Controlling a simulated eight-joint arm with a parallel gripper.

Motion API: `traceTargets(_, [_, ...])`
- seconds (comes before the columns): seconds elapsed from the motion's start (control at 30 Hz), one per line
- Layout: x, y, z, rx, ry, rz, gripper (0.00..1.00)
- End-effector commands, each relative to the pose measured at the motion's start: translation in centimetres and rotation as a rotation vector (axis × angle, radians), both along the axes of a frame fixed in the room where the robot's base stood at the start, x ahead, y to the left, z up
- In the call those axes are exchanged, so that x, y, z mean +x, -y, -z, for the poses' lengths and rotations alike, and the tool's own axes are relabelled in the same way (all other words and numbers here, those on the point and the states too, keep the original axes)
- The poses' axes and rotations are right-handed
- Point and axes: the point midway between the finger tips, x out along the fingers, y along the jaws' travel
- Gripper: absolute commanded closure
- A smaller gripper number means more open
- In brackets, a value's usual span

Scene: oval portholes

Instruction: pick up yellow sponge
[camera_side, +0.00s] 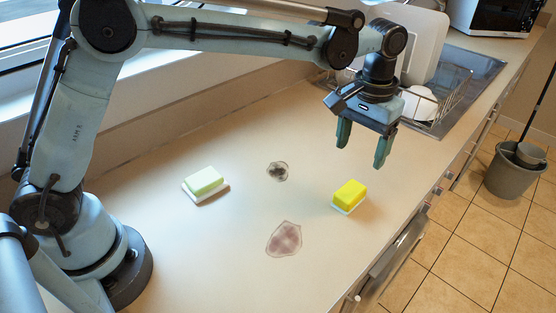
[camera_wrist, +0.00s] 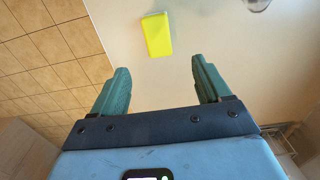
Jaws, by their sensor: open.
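The yellow sponge (camera_side: 349,194) has a white underside and lies on the counter near its front edge. In the wrist view the sponge (camera_wrist: 158,36) shows at the top, beyond the fingertips and roughly between their lines. My gripper (camera_side: 362,150) is open and empty, with its green fingers pointing down. It is above the counter, up and slightly to the right of the sponge in the side view. The two fingers (camera_wrist: 158,68) stand wide apart in the wrist view, with nothing between them.
A pale green sponge (camera_side: 204,181) lies to the left. A dish rack (camera_side: 440,103) with dishes stands behind my gripper. A bucket (camera_side: 515,170) stands on the floor.

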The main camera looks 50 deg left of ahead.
Motion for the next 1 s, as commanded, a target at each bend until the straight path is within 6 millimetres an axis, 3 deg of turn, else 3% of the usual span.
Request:
traceTargets(0.33, [0.0,0.0,5.2,0.000,0.001,0.000,0.23])
traceTargets(0.63, [-0.2,0.1,7.3,0.000,0.001,0.001,0.23])
traceTargets(1.0, [-0.6,0.3,11.6,-0.001,0.001,0.001,0.23])
